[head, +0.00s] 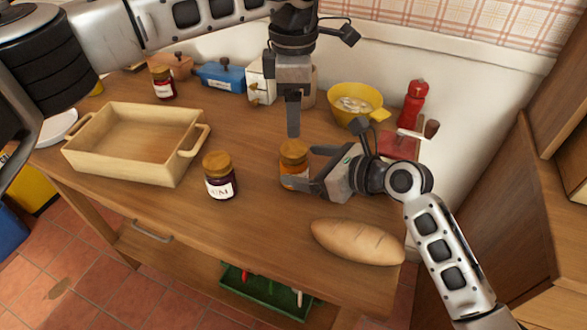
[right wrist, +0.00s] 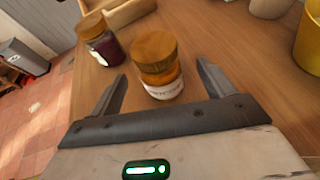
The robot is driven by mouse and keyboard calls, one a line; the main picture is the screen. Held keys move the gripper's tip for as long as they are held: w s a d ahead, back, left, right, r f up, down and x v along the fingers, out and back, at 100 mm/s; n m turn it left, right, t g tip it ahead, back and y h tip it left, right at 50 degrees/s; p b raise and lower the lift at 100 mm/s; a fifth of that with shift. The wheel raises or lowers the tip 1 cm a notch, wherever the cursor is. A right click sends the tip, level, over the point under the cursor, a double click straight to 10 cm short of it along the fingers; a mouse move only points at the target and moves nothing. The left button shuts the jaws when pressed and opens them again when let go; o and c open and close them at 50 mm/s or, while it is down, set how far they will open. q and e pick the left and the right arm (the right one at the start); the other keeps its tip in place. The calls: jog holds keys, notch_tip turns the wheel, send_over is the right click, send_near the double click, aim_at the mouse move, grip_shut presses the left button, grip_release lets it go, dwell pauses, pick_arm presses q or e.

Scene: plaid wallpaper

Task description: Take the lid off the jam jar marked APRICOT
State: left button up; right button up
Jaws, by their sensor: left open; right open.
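The apricot jar (head: 296,172), with orange contents, a white label and a wooden-looking lid (head: 293,149), stands upright on the table. In the right wrist view, the jar (right wrist: 164,86) stands between the two fingers, its label only partly readable. My right gripper (head: 297,166) is open, with a finger on either side of the jar; contact is not clear. My left gripper (head: 293,115) points down just above the lid, and its fingers overlap in the head view. A dark jam jar (head: 220,177) with a similar lid stands to the left; it also shows in the right wrist view (right wrist: 101,42).
A bread loaf (head: 357,242) lies near the front right. Behind are another red jar (head: 163,84), a blue box (head: 220,77), a yellow bowl (head: 357,101) and a red pepper mill (head: 412,104). The table's front middle is clear.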

aim_at(294, 149)
jog(key=shift+x, duration=1.75)
grip_shut()
pick_arm(q)
jog(key=m, duration=0.4)
jog(key=shift+m, duration=0.4)
jog(key=m, duration=0.3)
jog(key=shift+m, duration=0.3)
jog(key=shift+f+m, duration=0.3)
jog(key=shift+f, duration=0.25)
notch_tip(294, 149, down, 7)
jog(key=shift+r, duration=0.1)
